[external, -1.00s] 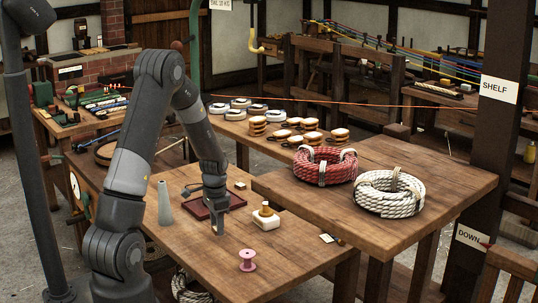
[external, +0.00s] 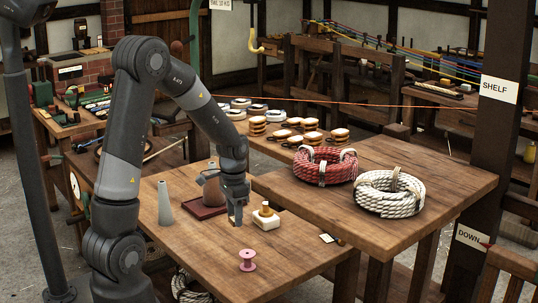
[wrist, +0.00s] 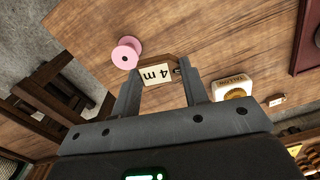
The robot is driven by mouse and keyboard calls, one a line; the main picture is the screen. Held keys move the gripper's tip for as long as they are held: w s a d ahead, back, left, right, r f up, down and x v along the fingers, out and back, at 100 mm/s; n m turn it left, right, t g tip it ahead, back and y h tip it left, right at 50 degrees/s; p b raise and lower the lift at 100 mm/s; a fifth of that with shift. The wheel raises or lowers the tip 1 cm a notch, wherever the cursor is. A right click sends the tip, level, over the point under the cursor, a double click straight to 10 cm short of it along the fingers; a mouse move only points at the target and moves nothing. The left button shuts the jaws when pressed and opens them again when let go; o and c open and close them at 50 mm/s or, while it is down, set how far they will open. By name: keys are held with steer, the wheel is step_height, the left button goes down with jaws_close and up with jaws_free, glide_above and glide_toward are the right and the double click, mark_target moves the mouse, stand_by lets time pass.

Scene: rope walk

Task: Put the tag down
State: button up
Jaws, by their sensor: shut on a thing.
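In the external view my gripper (external: 236,218) points down over the front wooden table (external: 200,262), left of a white block with a gold top. The tag is barely visible there, and I cannot tell whether it touches the table.
The white block (external: 266,218), labelled tallow, stands close right of my gripper. A pink spool (external: 247,260) stands in front. A maroon tray (external: 199,213) and grey cone (external: 165,204) are left. Red (external: 325,167) and white (external: 390,195) rope coils lie on the higher table. The front left tabletop is clear.

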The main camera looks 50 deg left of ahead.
step_height(320, 180, up, 42)
steer(key=w+d+r+n, duration=0.1)
steer(key=w+d, duration=0.3)
steer(key=d, duration=0.7)
steer(key=w+d, duration=0.4)
steer(key=d, duration=0.7)
steer(key=s+d+n, duration=0.1)
steer(key=s+d, duration=0.2)
steer(key=d, duration=1)
steer(key=s+d, duration=0.3)
steer(key=d, duration=0.9)
steer(key=shift+n, duration=0.3)
steer(key=w+a+f, duration=0.1)
steer(key=w+f, duration=0.2)
steer(key=f, duration=0.1)
steer(key=w+a+f, duration=0.2)
steer(key=w+f, duration=0.1)
steer(key=f, duration=0.1)
steer(key=w+a+f, duration=0.2)
steer(key=w+f, duration=0.2)
steer(key=shift+f, duration=0.35)
steer(key=shift+w+f, duration=0.1)
steer(key=shift+f, duration=1.95)
